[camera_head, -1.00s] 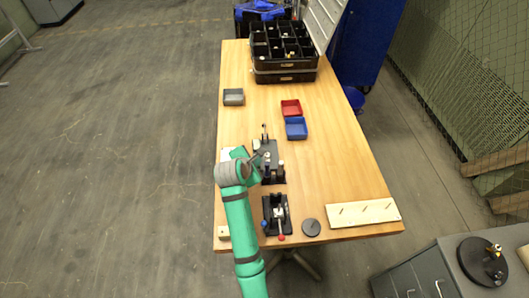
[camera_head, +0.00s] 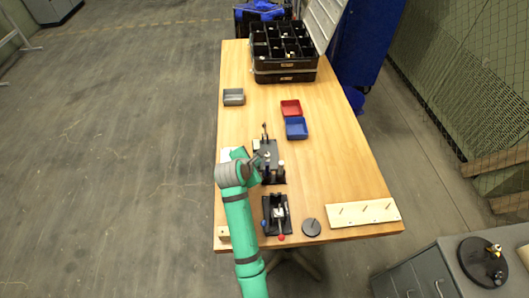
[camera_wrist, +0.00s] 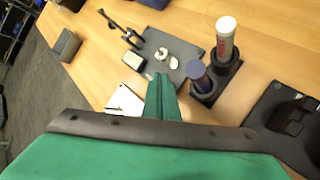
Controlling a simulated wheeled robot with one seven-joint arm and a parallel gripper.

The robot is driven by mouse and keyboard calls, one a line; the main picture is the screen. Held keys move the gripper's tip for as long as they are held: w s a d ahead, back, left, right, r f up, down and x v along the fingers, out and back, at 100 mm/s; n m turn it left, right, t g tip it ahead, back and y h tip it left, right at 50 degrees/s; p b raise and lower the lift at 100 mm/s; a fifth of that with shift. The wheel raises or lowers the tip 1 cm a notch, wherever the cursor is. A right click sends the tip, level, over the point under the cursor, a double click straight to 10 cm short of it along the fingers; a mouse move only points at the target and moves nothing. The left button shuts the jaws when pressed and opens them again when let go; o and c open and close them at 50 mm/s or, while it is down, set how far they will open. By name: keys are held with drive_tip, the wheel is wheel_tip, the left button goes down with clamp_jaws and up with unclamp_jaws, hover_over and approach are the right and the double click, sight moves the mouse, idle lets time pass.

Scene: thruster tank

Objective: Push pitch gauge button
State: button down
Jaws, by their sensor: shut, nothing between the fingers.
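My gripper (camera_wrist: 162,92) is shut and empty, its green fingers together and pointing over the dark plate (camera_wrist: 172,60) in the wrist view. In the head view my green arm reaches over the table's left side, and the gripper is partly hidden by my wrist. On the plate are small round white parts (camera_wrist: 174,62). A small device with a pale face (camera_wrist: 133,60), possibly the pitch gauge, sits at the plate's left edge, beyond and left of the fingertips. I cannot make out its button or tell whether the fingers touch anything.
Two upright cylinders, one white-topped (camera_wrist: 226,36) and one dark blue (camera_wrist: 198,76), stand in a black holder right of the fingers. A dark stand with an arm (camera_wrist: 128,34) is behind the device. Red (camera_head: 291,108) and blue (camera_head: 296,128) bins lie farther back.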

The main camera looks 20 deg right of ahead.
drive_tip(key=shift+f, duration=0.5)
idle(0.5)
drive_tip(key=shift+r, duration=0.7)
drive_tip(key=shift+r, duration=0.1)
wheel_tip(320, 180, up, 6)
drive_tip(key=shift+f, duration=0.1)
idle(0.6)
idle(0.4)
